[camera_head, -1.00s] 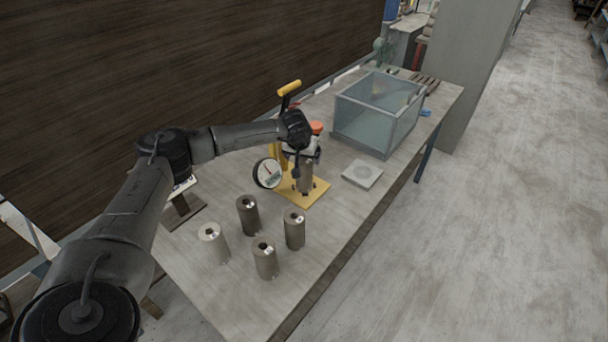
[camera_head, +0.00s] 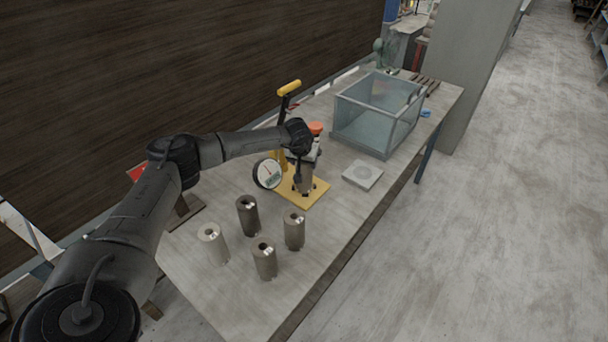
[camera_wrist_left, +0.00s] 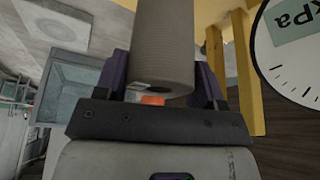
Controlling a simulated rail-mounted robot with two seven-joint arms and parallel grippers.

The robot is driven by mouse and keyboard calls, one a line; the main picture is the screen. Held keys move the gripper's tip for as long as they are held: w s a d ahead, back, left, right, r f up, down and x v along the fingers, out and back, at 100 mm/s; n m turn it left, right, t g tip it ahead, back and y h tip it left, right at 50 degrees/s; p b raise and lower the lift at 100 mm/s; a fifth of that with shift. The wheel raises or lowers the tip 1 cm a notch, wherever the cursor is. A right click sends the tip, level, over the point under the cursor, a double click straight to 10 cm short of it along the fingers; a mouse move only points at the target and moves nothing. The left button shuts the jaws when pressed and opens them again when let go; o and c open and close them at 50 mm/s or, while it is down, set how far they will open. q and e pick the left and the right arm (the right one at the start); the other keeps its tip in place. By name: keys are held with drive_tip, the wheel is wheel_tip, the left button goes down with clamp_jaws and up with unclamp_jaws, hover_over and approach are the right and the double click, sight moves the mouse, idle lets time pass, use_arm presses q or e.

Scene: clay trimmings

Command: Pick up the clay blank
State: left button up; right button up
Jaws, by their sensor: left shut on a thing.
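The clay blank (camera_wrist_left: 163,40) is a grey cylinder with a hole and a small label at its near end. It sits between the purple fingers of my left gripper (camera_wrist_left: 160,78) in the left wrist view, and the gripper is shut on it. In the head view my left gripper (camera_head: 301,170) points down over the yellow base plate (camera_head: 316,194) of the press, with the blank (camera_head: 308,182) partly hidden by the fingers. I cannot tell whether the blank touches the plate. My right gripper is not in view.
A round white gauge (camera_head: 267,173) and a yellow-handled lever (camera_head: 289,88) are close to the gripper. Several similar cylinders (camera_head: 294,230) stand in front on the table. A flat grey slab (camera_head: 362,174) and a glass-sided box (camera_head: 360,132) are to the right.

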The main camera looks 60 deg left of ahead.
use_arm(q)
clamp_jaws()
idle(0.3)
drive_tip(key=shift+r, duration=0.15)
